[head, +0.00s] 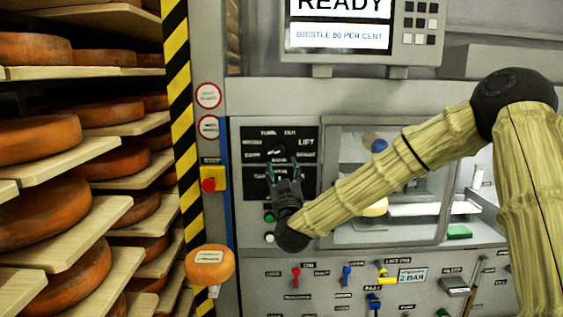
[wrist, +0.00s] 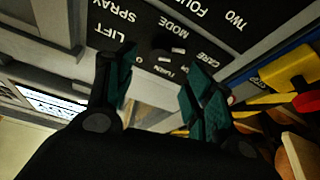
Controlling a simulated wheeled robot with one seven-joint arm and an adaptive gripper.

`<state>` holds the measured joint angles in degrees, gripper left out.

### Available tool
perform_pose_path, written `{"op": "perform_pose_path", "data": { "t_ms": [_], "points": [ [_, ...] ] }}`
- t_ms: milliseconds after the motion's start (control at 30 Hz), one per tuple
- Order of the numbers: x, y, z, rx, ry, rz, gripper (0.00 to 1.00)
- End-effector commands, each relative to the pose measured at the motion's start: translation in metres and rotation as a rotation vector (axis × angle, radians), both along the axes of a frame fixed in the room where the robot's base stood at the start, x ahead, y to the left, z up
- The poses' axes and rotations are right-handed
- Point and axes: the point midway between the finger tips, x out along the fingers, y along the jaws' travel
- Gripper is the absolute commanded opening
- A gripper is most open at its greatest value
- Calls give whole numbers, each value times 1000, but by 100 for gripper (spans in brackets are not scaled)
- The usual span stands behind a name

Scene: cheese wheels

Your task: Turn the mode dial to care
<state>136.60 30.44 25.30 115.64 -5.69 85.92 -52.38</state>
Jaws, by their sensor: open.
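The mode dial (wrist: 165,45) is a dark round knob on the black control panel (head: 308,133). In the wrist view it shows beyond my fingers, close to the words MODE and CARE. Which word its pointer faces is too dark to tell. My gripper (head: 283,168) is in front of the panel in the head view, and it partly hides the panel's middle. In the wrist view my gripper (wrist: 162,72) is open, with one green-padded finger on each side of the dial's lower area. Nothing is between the fingers. I cannot tell whether they touch the panel.
A yellow stop box with a red button (head: 208,184) and a striped post (head: 180,90) stand left of the panel. Shelves of cheese wheels (head: 35,138) fill the left. A screen (head: 340,22) reads READY above. Coloured valves (head: 347,272) line the lower cabinet.

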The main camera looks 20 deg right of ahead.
Motion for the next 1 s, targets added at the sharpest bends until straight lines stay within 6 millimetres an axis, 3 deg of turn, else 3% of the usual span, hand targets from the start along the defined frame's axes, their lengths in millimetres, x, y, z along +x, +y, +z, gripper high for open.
{"op": "perform_pose_path", "data": {
  "t_ms": [100,333,867,1000],
  "points": [
    [-18,4,-7,-1,1,2,53],
    [-36,7,-15,0,0,0,53],
    [-40,8,-17,0,1,1,53],
    [-40,14,-40,4,46,25,53]
  ]
}}
